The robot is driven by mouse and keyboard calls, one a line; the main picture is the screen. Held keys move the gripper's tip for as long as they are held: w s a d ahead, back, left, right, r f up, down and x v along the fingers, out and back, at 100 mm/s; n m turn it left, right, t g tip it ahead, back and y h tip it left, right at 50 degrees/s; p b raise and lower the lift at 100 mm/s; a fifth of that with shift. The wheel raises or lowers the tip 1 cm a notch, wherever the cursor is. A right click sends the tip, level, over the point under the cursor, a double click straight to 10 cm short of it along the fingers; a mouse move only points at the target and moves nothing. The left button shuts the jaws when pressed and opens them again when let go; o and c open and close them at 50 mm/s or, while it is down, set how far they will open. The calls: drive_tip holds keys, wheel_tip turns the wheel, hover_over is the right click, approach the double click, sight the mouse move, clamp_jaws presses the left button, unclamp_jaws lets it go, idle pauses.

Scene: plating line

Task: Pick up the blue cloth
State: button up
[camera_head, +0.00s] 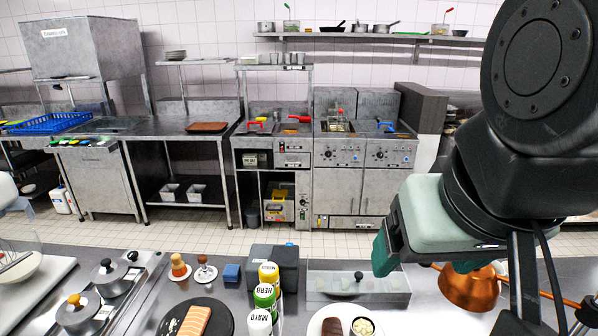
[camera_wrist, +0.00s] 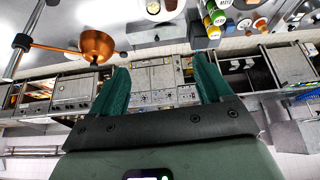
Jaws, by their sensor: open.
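A small blue block-like item (camera_head: 231,273), which seems to be the folded blue cloth, lies on the near steel counter, just left of a dark grey box. It also shows small near the top right of the wrist view (camera_wrist: 243,25). My gripper (camera_head: 425,266) is at the right of the head view, above the counter and well to the right of the blue item. In the wrist view its two green fingers (camera_wrist: 162,64) are spread apart with nothing between them. My gripper is not touching the blue item.
The dark grey box (camera_head: 285,266) and several sauce bottles (camera_head: 264,297) stand right of the blue item. Wooden-topped items (camera_head: 179,266) stand to its left. A black plate with salmon (camera_head: 193,321) lies in front. A clear bin (camera_head: 358,284) and copper pan (camera_head: 469,288) are near my gripper.

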drive_tip(key=w+a+r+n, duration=0.1)
drive_tip(key=w+a+n, duration=0.1)
drive_tip(key=w+n, duration=0.35)
drive_tip(key=w+a+r+n, duration=0.1)
drive_tip(key=w+a+n, duration=0.15)
drive_tip(key=w, duration=0.55)
drive_tip(key=n+g, duration=0.1)
drive_tip(key=n, duration=2.7)
hover_over(231, 270)
drive_tip(key=s, duration=0.3)
drive_tip(key=f, duration=3.9)
drive_tip(key=shift+w+a+f, duration=0.15)
drive_tip(key=shift+w+f, duration=0.05)
drive_tip(key=shift+w, duration=0.05)
drive_tip(key=shift+d+x, duration=0.2)
drive_tip(key=shift+x, duration=2.8)
drive_tip(key=shift+s+f, duration=0.1)
drive_tip(key=shift+s, duration=0.05)
